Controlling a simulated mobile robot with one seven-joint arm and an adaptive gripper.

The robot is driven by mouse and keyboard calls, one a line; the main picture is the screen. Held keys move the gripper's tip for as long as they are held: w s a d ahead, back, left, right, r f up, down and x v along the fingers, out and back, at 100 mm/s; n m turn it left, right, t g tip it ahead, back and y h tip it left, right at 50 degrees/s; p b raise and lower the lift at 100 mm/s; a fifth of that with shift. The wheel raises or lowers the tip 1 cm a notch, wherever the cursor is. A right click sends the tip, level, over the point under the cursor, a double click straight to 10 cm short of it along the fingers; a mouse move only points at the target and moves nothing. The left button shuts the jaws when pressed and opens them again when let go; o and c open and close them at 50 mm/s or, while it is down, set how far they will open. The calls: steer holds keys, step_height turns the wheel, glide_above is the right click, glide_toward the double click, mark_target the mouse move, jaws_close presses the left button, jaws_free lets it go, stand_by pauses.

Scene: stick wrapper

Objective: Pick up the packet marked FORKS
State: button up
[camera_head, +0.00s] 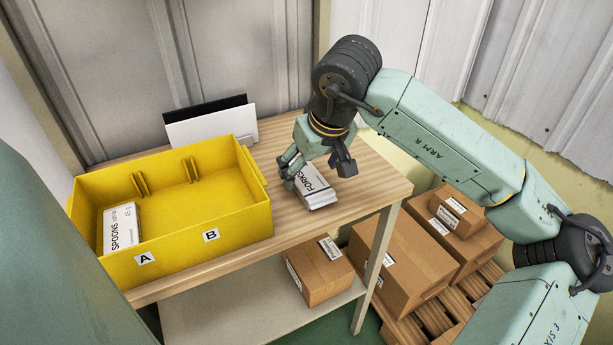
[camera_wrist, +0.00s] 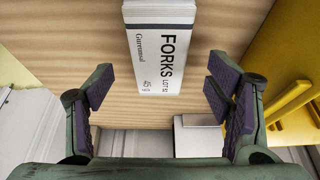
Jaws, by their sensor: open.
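The packet marked FORKS (camera_head: 316,188) is a white block lying on the wooden table, right of the yellow bin. In the wrist view the packet (camera_wrist: 160,50) lies label up, its lower end near the gap between my fingers. In the head view my gripper hides the packet's far end.
The yellow bin (camera_head: 210,254) has sections marked A and B. White and black panels (camera_head: 212,127) stand behind the bin. Cardboard boxes (camera_head: 405,262) sit below and right of the table.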

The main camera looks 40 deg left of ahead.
mark_target(306, 177)
steer(key=shift+p+x, duration=0.3)
steer(key=shift+x, duration=1.4)
steer(key=shift+a, duration=0.1)
steer(key=shift+r, duration=0.1)
steer(key=c, duration=1.2)
